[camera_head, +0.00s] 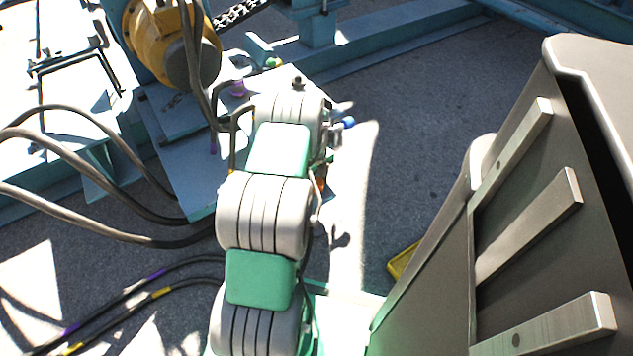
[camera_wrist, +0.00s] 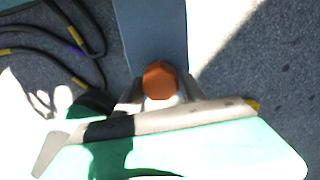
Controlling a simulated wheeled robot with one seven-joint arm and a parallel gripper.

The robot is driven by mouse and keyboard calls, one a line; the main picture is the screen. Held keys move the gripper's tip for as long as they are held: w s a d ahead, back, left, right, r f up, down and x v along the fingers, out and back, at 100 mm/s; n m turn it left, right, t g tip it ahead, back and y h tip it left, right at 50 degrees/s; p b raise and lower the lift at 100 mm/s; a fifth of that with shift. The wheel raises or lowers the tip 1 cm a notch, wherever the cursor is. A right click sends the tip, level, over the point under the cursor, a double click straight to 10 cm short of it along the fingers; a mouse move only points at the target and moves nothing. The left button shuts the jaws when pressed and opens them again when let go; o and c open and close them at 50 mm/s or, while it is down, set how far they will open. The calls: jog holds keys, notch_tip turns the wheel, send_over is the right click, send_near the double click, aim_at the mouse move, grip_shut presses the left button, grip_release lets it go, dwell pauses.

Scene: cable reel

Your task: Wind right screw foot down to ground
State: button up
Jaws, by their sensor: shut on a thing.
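An orange many-sided knob (camera_wrist: 159,78), which looks like the head of the right screw foot, shows in the wrist view at the end of a blue beam. My gripper (camera_wrist: 158,94) has its fingers on either side of this knob and is shut on it. The foot's lower end and its distance from the ground are hidden. In the head view my own arm covers most of the place where the gripper works. Only a small orange patch shows beside the arm, and I cannot tell whether it is the knob.
A blue steel frame (camera_head: 395,40) crosses the back, with a yellow-orange motor drum (camera_head: 140,30) at upper left. Black cables (camera_head: 95,150) loop at the left and lie on the ground. A yellow object (camera_head: 403,260) lies right of my arm. Grey ground (camera_head: 425,140) is clear at upper right.

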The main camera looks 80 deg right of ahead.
aim_at(317, 182)
jog(key=shift+s, duration=0.1)
jog(key=o, duration=1.3)
jog(key=shift+r, duration=0.1)
notch_tip(317, 182, up, 8)
jog(key=p, duration=0.2)
jog(key=shift+p, duration=0.3)
jog(key=shift+f, duration=0.2)
